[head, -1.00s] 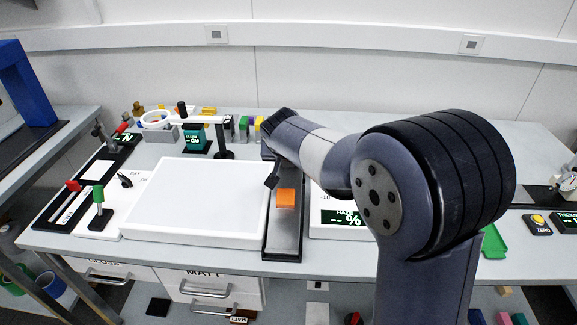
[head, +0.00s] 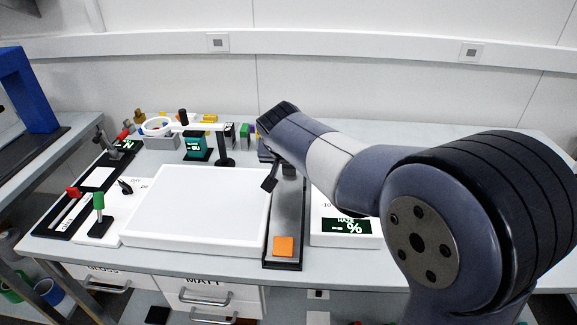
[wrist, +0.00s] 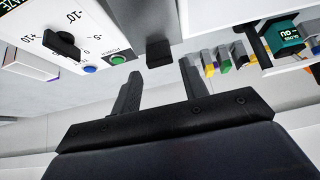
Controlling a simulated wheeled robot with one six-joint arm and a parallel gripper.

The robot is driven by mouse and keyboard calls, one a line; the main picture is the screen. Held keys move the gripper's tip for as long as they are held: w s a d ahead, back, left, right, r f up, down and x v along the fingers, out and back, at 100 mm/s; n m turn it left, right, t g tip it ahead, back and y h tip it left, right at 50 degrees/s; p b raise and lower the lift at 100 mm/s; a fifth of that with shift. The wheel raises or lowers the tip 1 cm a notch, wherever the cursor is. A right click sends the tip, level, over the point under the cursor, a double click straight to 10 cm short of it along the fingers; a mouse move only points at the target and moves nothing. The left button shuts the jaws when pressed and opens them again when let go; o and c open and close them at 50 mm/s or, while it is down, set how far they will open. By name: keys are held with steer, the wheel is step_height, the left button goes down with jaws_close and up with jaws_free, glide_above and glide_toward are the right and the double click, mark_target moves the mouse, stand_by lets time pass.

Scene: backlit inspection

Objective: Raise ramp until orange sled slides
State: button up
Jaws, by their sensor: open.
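The orange sled (head: 283,245) rests at the near end of the ramp (head: 287,212), a long dark-edged grey track right of the white light panel. The far part of the ramp is partly hidden by my arm, and its tilt is hard to tell. My gripper (head: 270,183) is over the far part of the ramp, at its left side. In the wrist view my gripper (wrist: 160,84) has its two fingers apart with nothing held. A small black block (wrist: 160,52) shows just beyond the gap between them; I cannot tell whether it belongs to the ramp.
The white light panel (head: 198,210) fills the table left of the ramp. A haze readout (head: 346,226) stands right of it. A post with a white arm (head: 224,145) and several small coloured blocks stand behind. A dial panel (wrist: 75,40) shows in the wrist view.

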mark_target(289, 167)
steer(key=v, duration=0.5)
steer(key=shift+s+r, duration=0.2)
steer(key=shift+r, duration=0.05)
steer(key=x, duration=1.1)
steer(key=shift+w+f, duration=0.15)
steer(key=shift+f, duration=0.05)
